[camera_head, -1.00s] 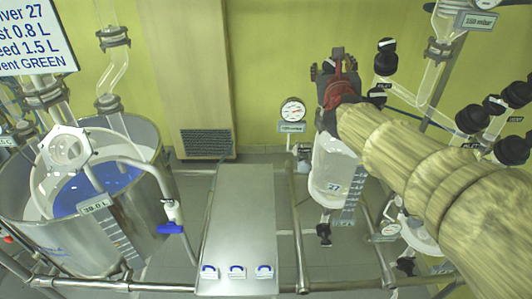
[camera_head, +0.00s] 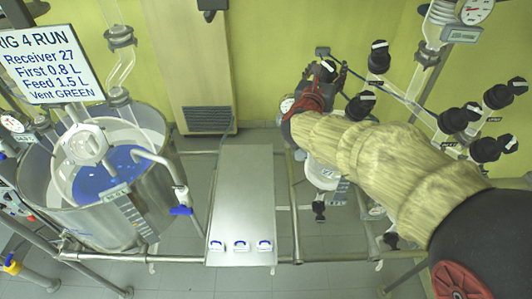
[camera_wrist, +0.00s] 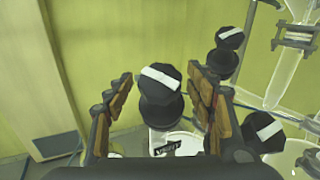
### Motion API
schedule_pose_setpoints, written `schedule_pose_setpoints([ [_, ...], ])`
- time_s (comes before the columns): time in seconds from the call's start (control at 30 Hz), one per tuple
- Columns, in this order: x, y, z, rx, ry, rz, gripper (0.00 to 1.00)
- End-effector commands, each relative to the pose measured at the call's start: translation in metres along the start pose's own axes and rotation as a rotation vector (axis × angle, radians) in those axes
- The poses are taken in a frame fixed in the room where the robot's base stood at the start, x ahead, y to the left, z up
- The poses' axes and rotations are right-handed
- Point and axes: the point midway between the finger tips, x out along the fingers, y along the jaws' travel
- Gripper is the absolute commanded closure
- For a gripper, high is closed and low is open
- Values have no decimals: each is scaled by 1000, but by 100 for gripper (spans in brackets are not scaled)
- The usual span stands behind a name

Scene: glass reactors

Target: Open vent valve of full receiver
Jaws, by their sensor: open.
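My gripper (camera_head: 316,84) is open. In the wrist view its two brown-padded fingers (camera_wrist: 163,105) stand on either side of a black valve knob (camera_wrist: 160,84) with a white bar on top; I cannot tell whether they touch it. In the head view this seems to be the knob (camera_head: 327,70) by the fingertips. A small dark tag (camera_wrist: 167,148) below it is too blurred to read surely. The glass receiver (camera_head: 322,176) is mostly hidden under my arm. A sign (camera_head: 50,65) reads Receiver 27, First 0.8 L, Feed 1.5 L, Vent GREEN.
Two other black knobs (camera_head: 378,56) and (camera_head: 361,105) are close by; they also show in the wrist view (camera_wrist: 228,50) and (camera_wrist: 262,132). More knobs (camera_head: 486,149) line the right. A large steel vessel (camera_head: 110,215) stands left.

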Motion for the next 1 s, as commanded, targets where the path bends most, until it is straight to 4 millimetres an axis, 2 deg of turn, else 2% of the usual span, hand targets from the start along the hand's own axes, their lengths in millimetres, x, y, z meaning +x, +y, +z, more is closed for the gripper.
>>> schedule_pose_setpoints([
  [0.03, 0, 1, 5, 6, 1, -11, 45],
  [0.5, -2, 1, 4, 78, -1, -130, 45],
  [0.93, -78, 12, -1, 78, -2, -123, 45],
  [1.0, -78, 13, -3, 13, 14, -116, 45],
])
